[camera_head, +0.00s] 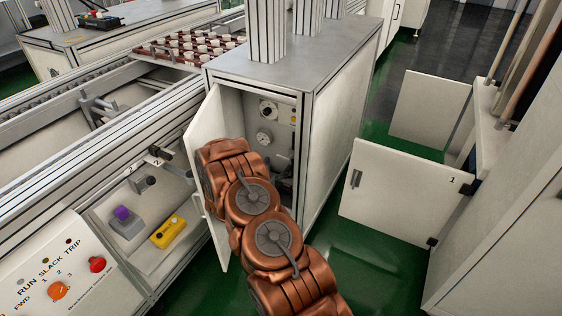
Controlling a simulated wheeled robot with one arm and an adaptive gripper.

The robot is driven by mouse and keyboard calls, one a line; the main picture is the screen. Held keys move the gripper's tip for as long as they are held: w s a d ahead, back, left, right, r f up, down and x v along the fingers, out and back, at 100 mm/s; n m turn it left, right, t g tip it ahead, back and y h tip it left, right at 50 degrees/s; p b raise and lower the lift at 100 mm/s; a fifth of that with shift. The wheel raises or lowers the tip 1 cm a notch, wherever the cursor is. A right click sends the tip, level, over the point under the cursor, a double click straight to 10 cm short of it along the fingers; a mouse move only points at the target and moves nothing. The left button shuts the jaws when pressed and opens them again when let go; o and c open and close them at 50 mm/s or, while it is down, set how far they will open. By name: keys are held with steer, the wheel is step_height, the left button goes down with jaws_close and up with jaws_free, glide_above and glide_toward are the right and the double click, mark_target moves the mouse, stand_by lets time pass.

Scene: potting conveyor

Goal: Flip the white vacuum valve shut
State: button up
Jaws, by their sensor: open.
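The open cabinet (338,110) stands in the middle with its door (203,118) swung out to the left. On its inner back panel are a round white-and-black fitting (268,109) and, below it, a pale round fitting (264,137). I cannot tell which fitting, if either, is the white vacuum valve, or how any handle is turned. My copper arm reaches up to the cabinet opening and covers its lower left part. My gripper cannot be made out; it seems hidden behind the arm. Dark shapes low inside the cabinet are unclear.
A control panel (62,272) with orange and red knobs is at the lower left. A yellow box (168,232) and a purple-topped grey block (125,221) sit on the conveyor shelf. An open white door (400,197) stands at right, with green floor between.

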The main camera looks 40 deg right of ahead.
steer(key=v, duration=0.7)
steer(key=shift+a, duration=0.2)
steer(key=shift+s, duration=0.1)
stand_by(0.3)
